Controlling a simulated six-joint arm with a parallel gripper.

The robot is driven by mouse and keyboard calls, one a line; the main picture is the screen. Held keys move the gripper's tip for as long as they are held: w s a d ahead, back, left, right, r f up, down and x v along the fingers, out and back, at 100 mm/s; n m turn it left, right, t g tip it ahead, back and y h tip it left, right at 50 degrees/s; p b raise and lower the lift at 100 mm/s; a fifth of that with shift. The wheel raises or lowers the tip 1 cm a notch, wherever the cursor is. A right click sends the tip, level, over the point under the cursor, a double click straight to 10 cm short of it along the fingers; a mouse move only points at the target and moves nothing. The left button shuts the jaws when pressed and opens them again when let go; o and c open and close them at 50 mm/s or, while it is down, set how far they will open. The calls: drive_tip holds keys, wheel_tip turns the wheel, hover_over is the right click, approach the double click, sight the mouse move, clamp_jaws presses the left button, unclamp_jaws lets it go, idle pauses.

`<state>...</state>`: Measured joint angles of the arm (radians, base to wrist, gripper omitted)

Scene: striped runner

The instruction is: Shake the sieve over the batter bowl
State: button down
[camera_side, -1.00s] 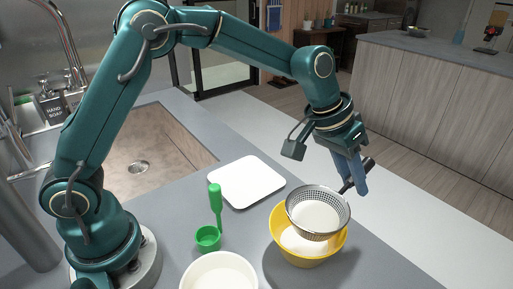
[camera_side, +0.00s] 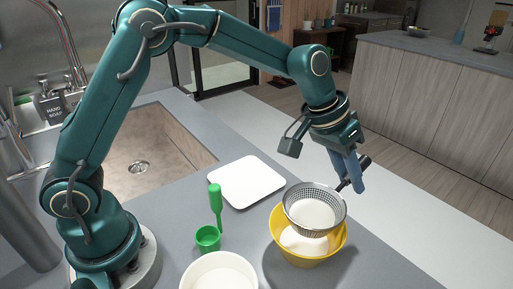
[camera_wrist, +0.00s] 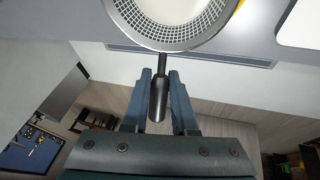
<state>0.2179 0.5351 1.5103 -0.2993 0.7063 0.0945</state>
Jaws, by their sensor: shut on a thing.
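The sieve (camera_side: 293,221) is a grey mesh basket with white powder inside. It is held tilted slightly above the yellow batter bowl (camera_side: 333,247), which has white contents. My gripper (camera_side: 358,181) is shut on the sieve's black handle, to the right of and above the bowl. In the wrist view the handle (camera_wrist: 158,97) lies between the two fingers, and the sieve basket (camera_wrist: 172,42) fills the top. Only a sliver of the yellow bowl shows there, behind the basket.
A white bowl (camera_side: 185,284) stands at the front edge of view. A green scoop (camera_side: 207,239) stands upright left of the yellow bowl. A white board (camera_side: 246,181) lies behind, beside the sink (camera_side: 150,150). Grey counter is bare at the right front.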

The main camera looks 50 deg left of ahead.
drive_tip(key=shift+d, duration=0.35)
drive_tip(key=shift+a, duration=0.1)
drive_tip(key=shift+a, duration=1.1)
drive_tip(key=shift+d, duration=1.2)
drive_tip(key=shift+a, duration=0.1)
drive_tip(key=shift+a, duration=1.1)
